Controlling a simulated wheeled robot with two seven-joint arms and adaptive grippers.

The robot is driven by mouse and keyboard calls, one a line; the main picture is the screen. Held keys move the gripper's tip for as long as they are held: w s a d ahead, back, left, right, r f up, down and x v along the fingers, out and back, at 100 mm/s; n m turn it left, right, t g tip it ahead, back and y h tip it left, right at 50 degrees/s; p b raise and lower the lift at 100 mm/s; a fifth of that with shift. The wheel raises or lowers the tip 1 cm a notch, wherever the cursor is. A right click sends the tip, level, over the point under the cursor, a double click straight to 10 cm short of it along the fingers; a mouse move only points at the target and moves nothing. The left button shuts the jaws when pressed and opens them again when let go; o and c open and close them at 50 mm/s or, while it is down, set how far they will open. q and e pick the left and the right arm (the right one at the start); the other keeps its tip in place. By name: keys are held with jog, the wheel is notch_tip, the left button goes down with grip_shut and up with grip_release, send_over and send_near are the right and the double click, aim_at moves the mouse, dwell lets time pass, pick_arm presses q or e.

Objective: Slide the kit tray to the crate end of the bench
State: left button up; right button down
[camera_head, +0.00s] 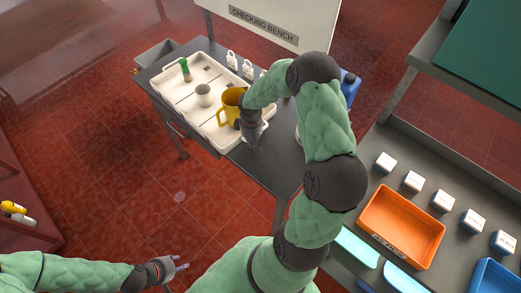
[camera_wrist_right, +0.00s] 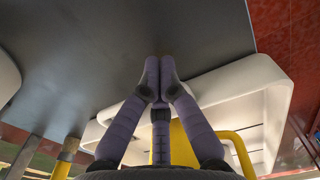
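The kit tray (camera_head: 186,101) is white and lies on the left part of the dark grey bench (camera_head: 276,160). It holds a green-topped item (camera_head: 185,70), a pale cup (camera_head: 203,95) and a yellow mug (camera_head: 230,102). My right gripper (camera_head: 252,142) is low over the bench at the tray's right end. In the right wrist view its fingers (camera_wrist_right: 158,75) are together, with the tray rim (camera_wrist_right: 255,68) beside and behind them; whether they touch it I cannot tell. A grey crate (camera_head: 155,52) is beyond the bench's left end. My left gripper (camera_head: 183,263) is open, away from the bench.
Several white tagged items (camera_head: 232,60) stand along the bench's back edge below the sign. A blue container (camera_head: 350,86) is behind my right arm. At right, a grey counter carries an orange bin (camera_head: 402,226) and several small boxes. Open tiled floor is at left.

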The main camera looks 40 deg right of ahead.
aim_at(231, 130)
jog(key=w+b, duration=0.2)
jog(key=w, duration=1.1)
jog(key=shift+a, duration=0.15)
jog(key=shift+s, duration=0.1)
